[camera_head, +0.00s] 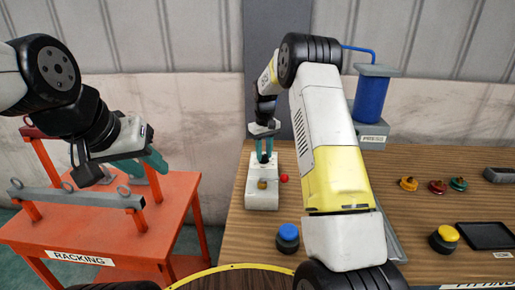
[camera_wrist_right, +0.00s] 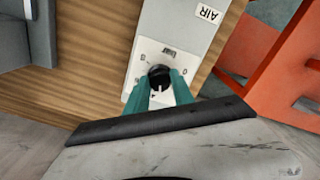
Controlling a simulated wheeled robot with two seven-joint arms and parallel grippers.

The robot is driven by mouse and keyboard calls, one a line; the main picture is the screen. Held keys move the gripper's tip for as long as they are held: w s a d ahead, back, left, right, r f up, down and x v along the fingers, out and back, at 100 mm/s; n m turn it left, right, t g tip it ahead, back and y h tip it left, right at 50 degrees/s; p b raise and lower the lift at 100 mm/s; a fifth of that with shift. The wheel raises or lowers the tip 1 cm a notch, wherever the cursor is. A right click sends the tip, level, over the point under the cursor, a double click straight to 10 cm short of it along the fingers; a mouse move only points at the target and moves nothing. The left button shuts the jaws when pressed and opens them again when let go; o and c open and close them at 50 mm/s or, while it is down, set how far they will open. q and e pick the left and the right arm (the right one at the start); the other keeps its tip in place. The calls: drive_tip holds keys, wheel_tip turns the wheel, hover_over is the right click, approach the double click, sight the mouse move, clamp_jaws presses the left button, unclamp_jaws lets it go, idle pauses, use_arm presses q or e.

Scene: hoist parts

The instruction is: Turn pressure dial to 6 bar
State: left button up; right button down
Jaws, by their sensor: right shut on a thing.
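The pressure dial is a black knob (camera_wrist_right: 159,76) on the white plate of the air unit (camera_wrist_right: 190,25), in the right wrist view. Marks and "bar" lettering surround it, partly too small to read. A white pointer line on the knob faces the gripper side. My right gripper (camera_wrist_right: 161,88) is shut on the knob, one teal finger on each side. In the head view my right gripper (camera_head: 264,152) reaches down to the white air unit (camera_head: 262,200), and its fingers hide the dial. My left gripper (camera_head: 153,163) hangs over the orange racking table; its finger gap is not clear.
The air unit has a red ball (camera_head: 284,178) and a brass part (camera_head: 262,184). A blue-topped button (camera_head: 288,233) stands in front on the wooden bench (camera_head: 245,235). The blue press (camera_head: 371,98) is behind. The orange racking table (camera_head: 110,235) is left, across a gap.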

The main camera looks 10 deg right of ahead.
drive_tip(key=m, duration=0.7)
drive_tip(key=shift+w+a, duration=0.1)
drive_tip(key=m, duration=0.4)
drive_tip(key=shift+r+m, duration=0.1)
drive_tip(key=shift+m, duration=2)
drive_tip(key=c, duration=1.1)
unclamp_jaws()
drive_tip(key=shift+r, duration=3.85)
